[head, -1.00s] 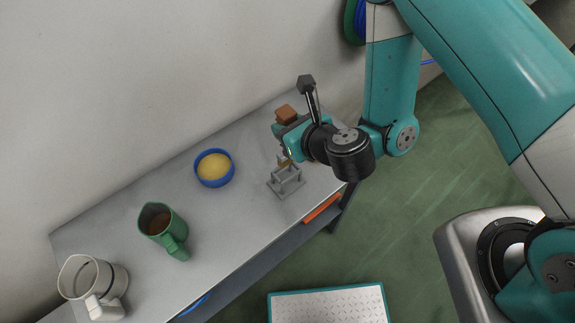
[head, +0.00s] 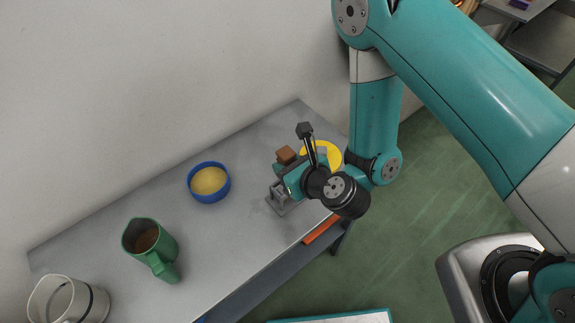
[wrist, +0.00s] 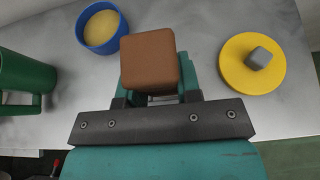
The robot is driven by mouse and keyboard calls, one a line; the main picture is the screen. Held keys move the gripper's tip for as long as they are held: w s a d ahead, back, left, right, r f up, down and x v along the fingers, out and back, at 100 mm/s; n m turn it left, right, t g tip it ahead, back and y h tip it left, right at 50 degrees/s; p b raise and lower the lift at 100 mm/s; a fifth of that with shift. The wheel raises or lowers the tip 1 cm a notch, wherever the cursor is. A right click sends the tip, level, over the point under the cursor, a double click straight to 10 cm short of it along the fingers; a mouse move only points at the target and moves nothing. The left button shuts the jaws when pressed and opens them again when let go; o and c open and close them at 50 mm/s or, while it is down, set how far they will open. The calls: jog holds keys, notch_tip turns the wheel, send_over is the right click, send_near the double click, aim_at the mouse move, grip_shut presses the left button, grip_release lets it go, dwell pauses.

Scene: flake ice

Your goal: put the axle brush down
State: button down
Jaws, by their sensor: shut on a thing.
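My gripper (head: 288,174) is shut on the axle brush, whose brown block-shaped end (head: 286,155) stands up above the jaws. In the wrist view the brown block (wrist: 150,62) sits between the fingers and hides what is below it. The brush's lower part cannot be made out. I cannot tell whether the brush touches the stand.
A yellow disc with a grey knob (wrist: 238,75) lies right of the gripper. A blue bowl with yellow contents (head: 209,195), a green jug (head: 140,232) and a clear jug (head: 96,303) stand left along the grey table (head: 225,250). A wall runs behind.

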jog(key=c, duration=0.8)
grip_release()
jog(key=shift+f, duration=0.1)
